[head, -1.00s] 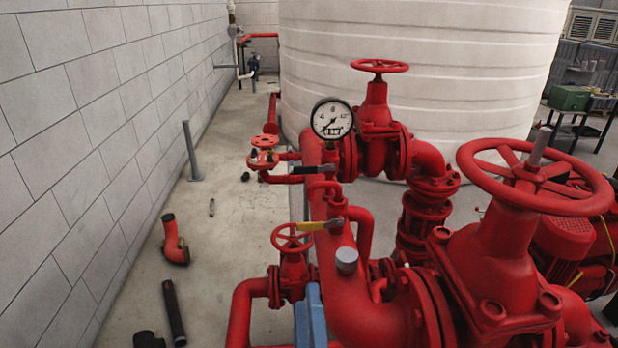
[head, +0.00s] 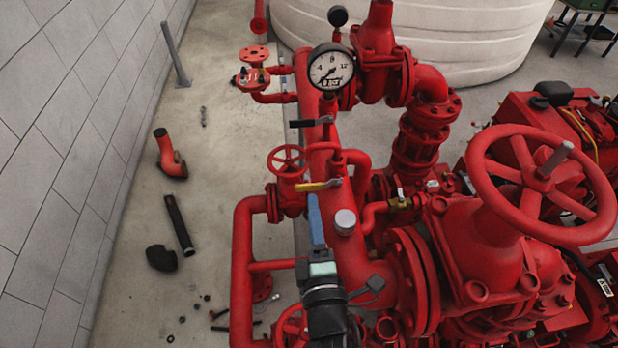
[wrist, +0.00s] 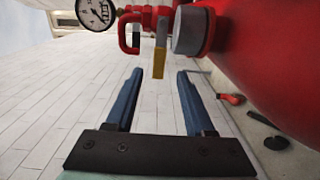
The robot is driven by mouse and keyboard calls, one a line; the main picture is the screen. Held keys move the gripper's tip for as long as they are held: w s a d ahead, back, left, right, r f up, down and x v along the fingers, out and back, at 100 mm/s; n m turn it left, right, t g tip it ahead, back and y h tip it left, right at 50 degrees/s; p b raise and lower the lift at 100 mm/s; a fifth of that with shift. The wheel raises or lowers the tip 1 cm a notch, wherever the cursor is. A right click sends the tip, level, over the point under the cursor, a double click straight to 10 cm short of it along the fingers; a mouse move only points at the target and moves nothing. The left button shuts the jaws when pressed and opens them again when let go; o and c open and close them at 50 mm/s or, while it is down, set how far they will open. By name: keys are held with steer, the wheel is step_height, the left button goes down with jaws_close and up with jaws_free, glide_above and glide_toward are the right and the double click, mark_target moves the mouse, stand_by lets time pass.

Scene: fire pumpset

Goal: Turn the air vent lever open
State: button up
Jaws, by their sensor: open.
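A yellow-handled lever (head: 318,186) sits on a small valve on the red pipe, lying roughly crosswise in the head view. In the wrist view the yellow lever (wrist: 159,62) hangs ahead, in line with the gap between my fingers. A black-handled lever (head: 311,122) is on the pipe farther back, below the gauge. I cannot tell from a label which is the air vent lever. My gripper (head: 314,203) has blue fingers and is just on the near side of the yellow lever. In the wrist view my gripper (wrist: 160,74) is open, with nothing held.
A grey round cap (head: 345,221) stands on the pipe right beside my fingers; the cap also shows in the wrist view (wrist: 192,30). A small red handwheel (head: 286,160) is left of the lever. A pressure gauge (head: 331,67) stands behind. A large handwheel (head: 541,184) is at right.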

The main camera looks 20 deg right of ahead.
mark_target(309, 189)
steer(key=p+x, duration=0.1)
steer(key=x, duration=0.1)
steer(key=p+x, duration=0.1)
steer(key=x, duration=0.2)
steer(key=shift+r, duration=0.25)
steer(key=shift+x, duration=0.85)
steer(key=shift+f, duration=0.25)
steer(key=shift+c, duration=0.3)
jaws_close()
